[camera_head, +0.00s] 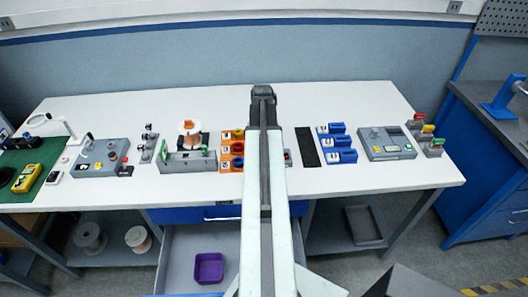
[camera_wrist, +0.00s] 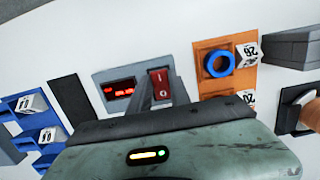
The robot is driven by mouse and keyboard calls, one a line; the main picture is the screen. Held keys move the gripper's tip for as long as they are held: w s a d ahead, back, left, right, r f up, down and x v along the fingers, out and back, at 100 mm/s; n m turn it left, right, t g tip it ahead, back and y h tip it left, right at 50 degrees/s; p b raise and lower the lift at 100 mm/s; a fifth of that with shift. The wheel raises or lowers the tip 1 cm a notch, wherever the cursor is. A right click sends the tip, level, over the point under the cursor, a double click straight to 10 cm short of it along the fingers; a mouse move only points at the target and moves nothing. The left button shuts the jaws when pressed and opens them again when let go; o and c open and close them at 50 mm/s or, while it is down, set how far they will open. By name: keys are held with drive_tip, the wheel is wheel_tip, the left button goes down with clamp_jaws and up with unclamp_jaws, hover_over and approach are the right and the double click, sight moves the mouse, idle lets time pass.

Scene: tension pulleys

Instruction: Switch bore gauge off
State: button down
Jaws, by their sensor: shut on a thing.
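The bore gauge (camera_wrist: 100,79) is a grey box in the wrist view, with a lit red digital display (camera_wrist: 119,90) and a red rocker switch (camera_wrist: 160,82) marked I and O. My gripper (camera_wrist: 166,95) is at the switch, its two narrow dark fingers on either side of the red rocker and closed on it. The fingers hide the lower edges of the switch. In the head view my arm covers most of the gauge, and only a sliver of it (camera_head: 288,158) shows to the right of the arm.
An orange holder with a blue ring (camera_wrist: 218,64) lies right of the gauge. A black strip (camera_wrist: 70,98) and blue holders (camera_wrist: 28,104) lie left. In the head view the white bench (camera_head: 330,100) is bare along its back, and a drawer (camera_head: 180,260) stands open below.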

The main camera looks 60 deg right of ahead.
drive_tip(key=shift+w+d+g+y, duration=0.3)
drive_tip(key=shift+g+y, duration=0.1)
drive_tip(key=shift+y, duration=0.2)
drive_tip(key=shift+s+a, duration=0.1)
drive_tip(key=shift+a, duration=0.05)
drive_tip(key=c, duration=1.5)
unclamp_jaws()
drive_tip(key=shift+r, duration=0.1)
drive_tip(key=p+v, duration=0.7)
drive_tip(key=v, duration=0.1)
drive_tip(key=shift+f, duration=0.2)
